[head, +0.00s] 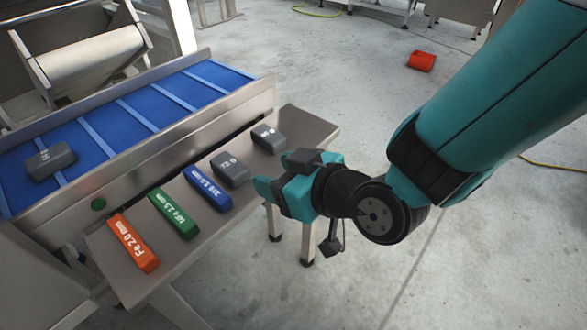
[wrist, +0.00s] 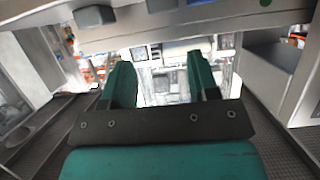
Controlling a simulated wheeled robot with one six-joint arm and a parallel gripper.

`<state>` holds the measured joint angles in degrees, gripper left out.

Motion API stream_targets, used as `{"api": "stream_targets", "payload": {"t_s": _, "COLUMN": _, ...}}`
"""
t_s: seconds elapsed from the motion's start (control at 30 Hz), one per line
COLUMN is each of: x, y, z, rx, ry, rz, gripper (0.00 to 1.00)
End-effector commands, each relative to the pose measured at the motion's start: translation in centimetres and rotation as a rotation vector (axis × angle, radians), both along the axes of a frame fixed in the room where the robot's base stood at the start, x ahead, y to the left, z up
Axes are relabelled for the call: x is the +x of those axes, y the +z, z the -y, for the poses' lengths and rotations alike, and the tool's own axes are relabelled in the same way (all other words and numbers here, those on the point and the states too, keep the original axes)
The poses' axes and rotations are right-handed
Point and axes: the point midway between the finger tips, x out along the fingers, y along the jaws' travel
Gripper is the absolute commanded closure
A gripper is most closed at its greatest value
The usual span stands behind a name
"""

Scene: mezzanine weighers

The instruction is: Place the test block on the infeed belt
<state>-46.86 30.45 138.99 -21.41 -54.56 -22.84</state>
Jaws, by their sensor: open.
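A grey block (head: 50,160) with a label lies on the blue infeed belt (head: 140,112), at its left end. Two more grey blocks lie on the steel ledge in front of the belt, one (head: 230,169) in the middle and one (head: 269,138) toward the right end. I cannot tell which block is the test block. My gripper (head: 276,186) is open and empty, at the ledge's right front edge, apart from the blocks. In the wrist view its two fingers (wrist: 161,82) stand apart, with a dark grey block (wrist: 95,15) beyond them at the top left.
Orange (head: 133,243), green (head: 173,213) and blue (head: 207,188) labelled bars lie on the ledge (head: 306,126). A steel roller (head: 90,62) stands behind. A red bin (head: 422,61) is on the open floor.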

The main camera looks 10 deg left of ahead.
Motion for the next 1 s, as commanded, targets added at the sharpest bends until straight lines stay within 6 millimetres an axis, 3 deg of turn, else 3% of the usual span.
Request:
{"api": "stream_targets", "payload": {"t_s": 0.27, "x": -0.5, "y": 0.2, "z": -0.5, "rx": -0.002, "ry": 0.016, "rz": -0.001, "gripper": 0.45}}
{"api": "stream_targets", "payload": {"t_s": 0.43, "x": 0.2, "y": 1.6, "z": 1.4, "rx": -0.042, "ry": 0.000, "rz": -0.083, "gripper": 0.45}}
{"api": "stream_targets", "payload": {"t_s": 0.57, "x": 0.4, "y": 3.9, "z": 5.7, "rx": -0.131, "ry": -0.037, "rz": -0.249, "gripper": 0.45}}
{"api": "stream_targets", "payload": {"t_s": 0.67, "x": -0.7, "y": 5.7, "z": 10.2, "rx": -0.221, "ry": -0.074, "rz": -0.403, "gripper": 0.45}}
{"api": "stream_targets", "payload": {"t_s": 0.8, "x": -3.8, "y": 7.7, "z": 16.4, "rx": -0.353, "ry": -0.134, "rz": -0.600, "gripper": 0.45}}
{"api": "stream_targets", "payload": {"t_s": 1.0, "x": -8.2, "y": 9.2, "z": 22.1, "rx": -0.493, "ry": -0.205, "rz": -0.782, "gripper": 0.45}}
